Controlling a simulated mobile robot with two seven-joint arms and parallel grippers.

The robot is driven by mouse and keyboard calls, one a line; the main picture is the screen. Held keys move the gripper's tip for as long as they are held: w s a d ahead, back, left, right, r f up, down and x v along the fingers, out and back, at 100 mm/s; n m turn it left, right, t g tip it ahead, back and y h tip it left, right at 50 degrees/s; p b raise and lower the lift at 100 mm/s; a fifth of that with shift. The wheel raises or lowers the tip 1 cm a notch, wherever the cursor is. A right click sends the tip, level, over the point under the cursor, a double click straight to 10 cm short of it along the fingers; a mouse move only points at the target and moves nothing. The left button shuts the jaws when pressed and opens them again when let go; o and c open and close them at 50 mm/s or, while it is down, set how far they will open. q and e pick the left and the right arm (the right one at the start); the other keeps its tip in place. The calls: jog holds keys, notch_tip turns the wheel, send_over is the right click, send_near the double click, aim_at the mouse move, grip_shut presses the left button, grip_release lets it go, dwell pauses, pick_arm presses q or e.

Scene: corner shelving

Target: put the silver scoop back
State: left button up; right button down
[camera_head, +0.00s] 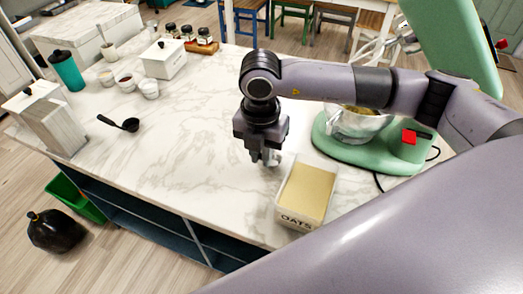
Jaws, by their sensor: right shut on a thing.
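My right gripper (266,160) points down over the marble counter, just behind and left of the OATS container (306,190). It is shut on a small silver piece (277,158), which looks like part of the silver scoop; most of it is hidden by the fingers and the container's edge. The open white OATS container is filled with pale oats. I cannot tell whether the silver piece touches the container or the counter. My left gripper is not in view.
A black scoop (122,123) lies at left, near small bowls, a teal cup (67,70) and white lidded canisters (163,59). The counter's middle is clear.

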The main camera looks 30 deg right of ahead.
jog(key=shift+f, duration=0.2)
jog(key=c, duration=1.1)
grip_release()
jog(key=shift+r, duration=0.1)
jog(key=shift+r, duration=0.25)
notch_tip(320, 180, up, 12)
jog(key=b, duration=0.1)
jog(key=shift+s+a, duration=0.15)
jog(key=shift+f, duration=0.15)
